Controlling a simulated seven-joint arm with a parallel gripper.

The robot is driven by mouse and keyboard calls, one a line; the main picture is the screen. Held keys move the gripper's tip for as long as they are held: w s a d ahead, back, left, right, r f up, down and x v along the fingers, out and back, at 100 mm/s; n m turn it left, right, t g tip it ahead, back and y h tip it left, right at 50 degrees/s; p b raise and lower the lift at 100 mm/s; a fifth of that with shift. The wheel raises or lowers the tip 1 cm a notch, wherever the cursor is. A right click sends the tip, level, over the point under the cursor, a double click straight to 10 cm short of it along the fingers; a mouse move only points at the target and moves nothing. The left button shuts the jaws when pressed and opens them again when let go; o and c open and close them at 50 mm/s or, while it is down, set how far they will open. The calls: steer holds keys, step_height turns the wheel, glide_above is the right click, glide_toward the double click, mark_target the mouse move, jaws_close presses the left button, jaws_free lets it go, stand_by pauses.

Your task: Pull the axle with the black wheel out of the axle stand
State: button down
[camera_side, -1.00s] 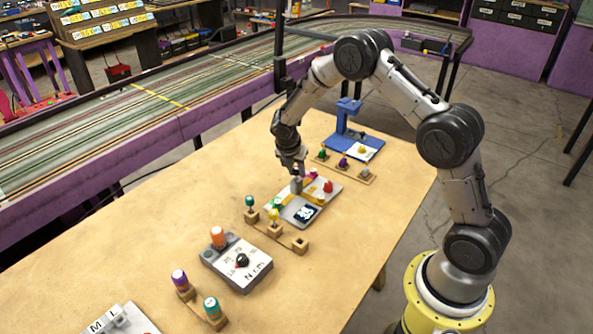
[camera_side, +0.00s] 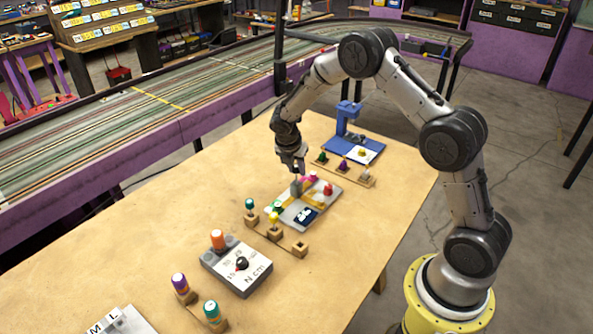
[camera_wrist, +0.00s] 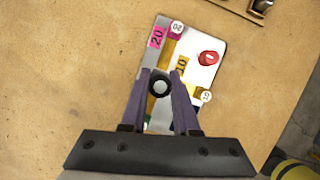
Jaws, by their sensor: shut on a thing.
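The black wheel (camera_wrist: 153,84) shows in the wrist view as a dark ring around a pale grey axle end (camera_wrist: 161,87). My gripper (camera_wrist: 160,84) is shut on the axle with the black wheel, one finger on each side. In the side view my gripper (camera_side: 297,178) points down at the light grey stand (camera_side: 287,214), above a short grey upright piece (camera_side: 296,188). The wheel is too small to make out there. My fingers hide the lower axle, so I cannot tell whether it still sits in the stand.
A red knob (camera_wrist: 208,58) and coloured pegs stand close around my fingers. A wooden peg strip (camera_side: 275,233) lies in front, another strip (camera_side: 343,169) and a blue frame (camera_side: 352,143) behind. A grey dial box (camera_side: 237,266) stands nearer the camera.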

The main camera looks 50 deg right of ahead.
steer(key=shift+r, duration=2.85)
